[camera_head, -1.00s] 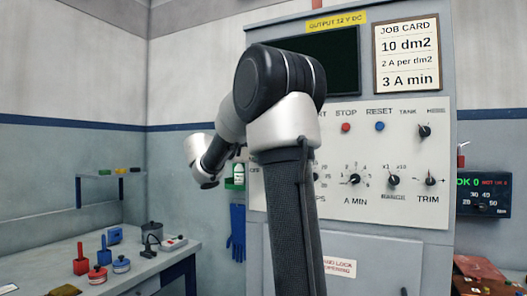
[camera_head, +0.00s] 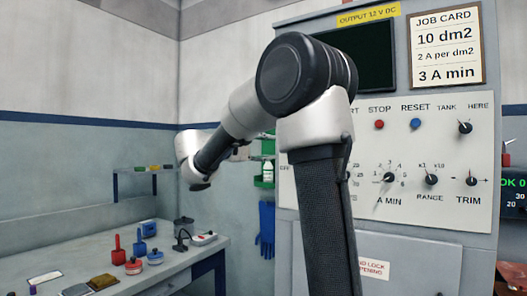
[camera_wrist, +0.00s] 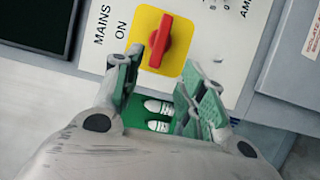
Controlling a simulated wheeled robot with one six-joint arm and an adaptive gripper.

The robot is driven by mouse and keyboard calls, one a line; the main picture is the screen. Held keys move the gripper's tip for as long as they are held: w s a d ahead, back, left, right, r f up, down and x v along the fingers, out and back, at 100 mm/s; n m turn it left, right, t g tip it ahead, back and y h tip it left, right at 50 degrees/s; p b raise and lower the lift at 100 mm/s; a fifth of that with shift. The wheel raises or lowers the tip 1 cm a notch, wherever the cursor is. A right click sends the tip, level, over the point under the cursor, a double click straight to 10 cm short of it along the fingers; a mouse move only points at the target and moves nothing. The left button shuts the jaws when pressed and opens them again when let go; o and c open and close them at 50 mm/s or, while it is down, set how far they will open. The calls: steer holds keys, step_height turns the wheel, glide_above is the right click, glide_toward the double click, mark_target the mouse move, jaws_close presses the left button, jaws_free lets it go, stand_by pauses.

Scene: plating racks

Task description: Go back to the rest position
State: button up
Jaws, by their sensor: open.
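My gripper (camera_wrist: 165,72) is open and empty in the wrist view, its two fingers spread apart. The red mains switch (camera_wrist: 160,42) on its yellow plate shows beyond the fingertips, with "MAINS ON" lettered beside it. The fingers look apart from the switch, but the distance is hard to tell. In the head view my arm is raised and bent in front of the grey control cabinet (camera_head: 400,240), with its far end pointing left. The gripper is not clearly visible there, and my arm hides part of the panel (camera_head: 440,125).
A green rack (camera_head: 258,182) with a white bottle (camera_head: 267,172) and blue gloves (camera_head: 267,230) hang left of the cabinet. A small shelf (camera_head: 147,170) is above.

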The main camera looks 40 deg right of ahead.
steer(key=s+a+f+n+y, duration=0.1)
steer(key=s+f+y, duration=0.4)
steer(key=f, duration=0.5)
steer(key=s+a+f+n+y, duration=0.15)
steer(key=s+f+y, duration=0.25)
steer(key=f, duration=0.5)
steer(key=s+a+f+m+t+y, duration=0.1)
steer(key=s+a+f+t+y, duration=0.1)
steer(key=s+a, duration=0.4)
steer(key=s+a+f+m+t+y, duration=0.1)
steer(key=s+a+f+t+y, duration=0.1)
steer(key=s+a+f+y, duration=0.2)
steer(key=shift+s+a+f+m+y, duration=0.35)
steer(key=shift+s+a+y, duration=0.5)
steer(key=shift+s+y, duration=1.15)
